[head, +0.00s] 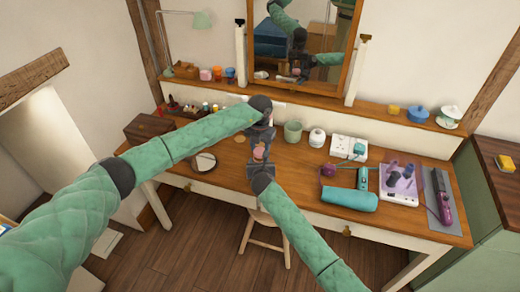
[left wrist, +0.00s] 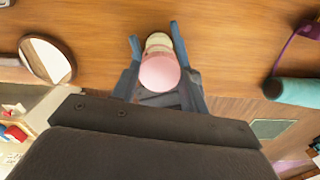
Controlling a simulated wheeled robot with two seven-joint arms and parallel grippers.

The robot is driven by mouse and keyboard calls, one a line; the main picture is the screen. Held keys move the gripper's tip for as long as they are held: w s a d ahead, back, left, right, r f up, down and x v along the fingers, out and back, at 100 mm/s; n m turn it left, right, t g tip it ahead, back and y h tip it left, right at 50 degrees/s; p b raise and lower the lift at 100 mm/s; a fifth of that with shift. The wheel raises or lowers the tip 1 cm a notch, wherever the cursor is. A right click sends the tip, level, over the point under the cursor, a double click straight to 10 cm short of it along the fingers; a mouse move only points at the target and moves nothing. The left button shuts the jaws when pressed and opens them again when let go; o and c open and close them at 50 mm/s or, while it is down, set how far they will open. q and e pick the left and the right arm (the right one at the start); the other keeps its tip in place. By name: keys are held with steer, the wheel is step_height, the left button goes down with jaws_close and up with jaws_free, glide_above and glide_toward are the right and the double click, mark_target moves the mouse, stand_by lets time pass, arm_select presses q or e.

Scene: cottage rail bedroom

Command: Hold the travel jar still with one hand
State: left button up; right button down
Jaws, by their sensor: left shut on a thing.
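The travel jar, small with a pink top, shows in the head view (head: 259,152) above the front of the wooden desk. In the left wrist view the jar (left wrist: 160,72) sits between two dark fingers, with a pale cream part beyond the pink. My left gripper (head: 261,138) comes from the far side and is shut on the jar. My right gripper (head: 259,167) is close on the near side of the jar. Its fingers are too small and overlapped to tell their opening. The jar's lower part is mostly hidden.
The desk (head: 290,168) holds a round mirror (head: 203,162) on the left and a green cup (head: 293,131) behind the grippers. A teal roll (head: 349,198), a teal dryer-like tool (head: 362,178) and a white power strip (head: 398,196) lie to the right. A stool (head: 264,232) stands below.

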mark_target(260, 151)
arm_select(q)
steer(key=shift+r, duration=0.25)
steer(key=shift+r, duration=1.95)
arm_select(e)
steer(key=shift+c, duration=2.4)
jaws_free()
